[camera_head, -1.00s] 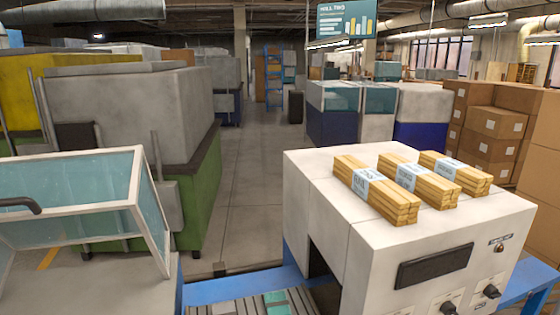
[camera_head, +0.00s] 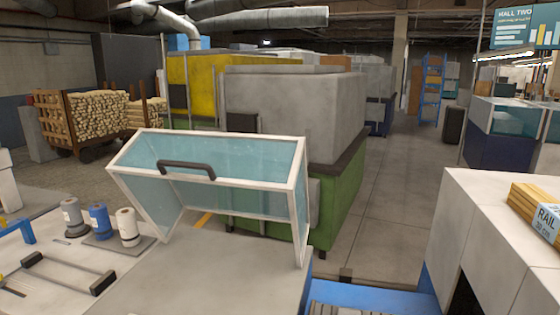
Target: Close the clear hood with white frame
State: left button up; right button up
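The clear hood (camera_head: 230,175) has teal-tinted panels in a white frame and a dark bar handle (camera_head: 187,168) on its front panel. It stands tilted up in the middle of the head view, over the back of a grey machine top (camera_head: 215,278). Its front lower edge is raised clear of that top, so it is open. Neither of my grippers shows in the view.
Left of the hood, several spools (camera_head: 98,221) stand on a small plate. A dark handle frame (camera_head: 68,273) lies in front of them. A white machine (camera_head: 478,235) with a bundle of wood sticks (camera_head: 540,208) stands at right, past a blue conveyor (camera_head: 375,296).

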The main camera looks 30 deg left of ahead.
aim_at(163, 173)
jog(key=u, duration=1.25)
